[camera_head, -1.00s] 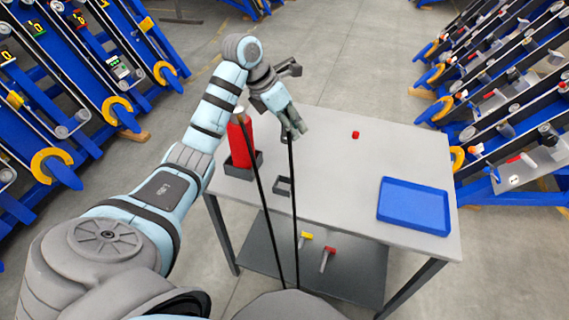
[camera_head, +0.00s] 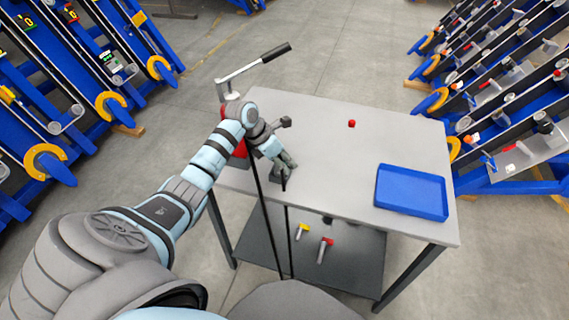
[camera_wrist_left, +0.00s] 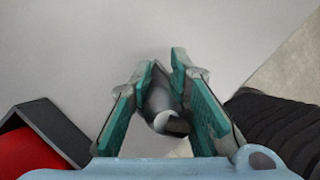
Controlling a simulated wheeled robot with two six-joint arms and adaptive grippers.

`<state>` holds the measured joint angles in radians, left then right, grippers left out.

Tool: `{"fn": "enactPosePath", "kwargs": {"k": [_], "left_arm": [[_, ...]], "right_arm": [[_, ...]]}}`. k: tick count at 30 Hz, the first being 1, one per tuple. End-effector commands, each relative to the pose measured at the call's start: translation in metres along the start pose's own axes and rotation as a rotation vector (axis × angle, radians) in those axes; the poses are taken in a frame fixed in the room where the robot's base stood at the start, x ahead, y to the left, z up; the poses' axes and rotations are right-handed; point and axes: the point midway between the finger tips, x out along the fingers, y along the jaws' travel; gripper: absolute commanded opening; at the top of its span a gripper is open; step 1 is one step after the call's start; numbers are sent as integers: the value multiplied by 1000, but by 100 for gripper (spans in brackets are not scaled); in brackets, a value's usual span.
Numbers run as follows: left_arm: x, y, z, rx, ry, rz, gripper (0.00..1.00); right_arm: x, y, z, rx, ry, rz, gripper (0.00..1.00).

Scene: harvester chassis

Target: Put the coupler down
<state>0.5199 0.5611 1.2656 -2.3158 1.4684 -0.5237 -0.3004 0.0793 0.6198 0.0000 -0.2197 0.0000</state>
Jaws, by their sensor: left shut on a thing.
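My left gripper (camera_head: 287,165) is low over the left front part of the grey table. It is shut on the coupler (camera_wrist_left: 163,103), a grey metal piece with a pale round end, which shows between the teal finger pads in the left wrist view. In the head view the coupler is hidden by the fingers. Thin black hose lines (camera_head: 288,235) run down past the table's front edge. The small dark frame on the table near the gripper is mostly hidden, so I cannot tell whether the coupler touches it. My right gripper is not in view.
A red cylinder (camera_wrist_left: 28,155) stands in a dark holder (camera_wrist_left: 60,130) beside the gripper; a lever (camera_head: 262,61) rises behind. A blue tray (camera_head: 411,192) and a small red piece (camera_head: 351,124) lie on the table (camera_head: 330,170). The table's middle is clear.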

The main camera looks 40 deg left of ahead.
Motion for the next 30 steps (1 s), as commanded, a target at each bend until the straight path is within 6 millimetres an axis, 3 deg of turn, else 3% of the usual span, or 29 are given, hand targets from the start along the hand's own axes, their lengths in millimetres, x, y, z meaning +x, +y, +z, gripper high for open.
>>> {"fn": "enactPosePath", "kwargs": {"k": [17,18,21,30], "left_arm": [[18,-4,-13,-4,22,-17,0],[18,-4,-13,-5,22,-17,22],[17,-3,-14,-6,23,-15,38],[14,-1,-12,-7,16,-9,38]], "right_arm": [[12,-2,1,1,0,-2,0],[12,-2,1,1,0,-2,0],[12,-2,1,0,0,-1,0],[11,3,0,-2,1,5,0]]}}
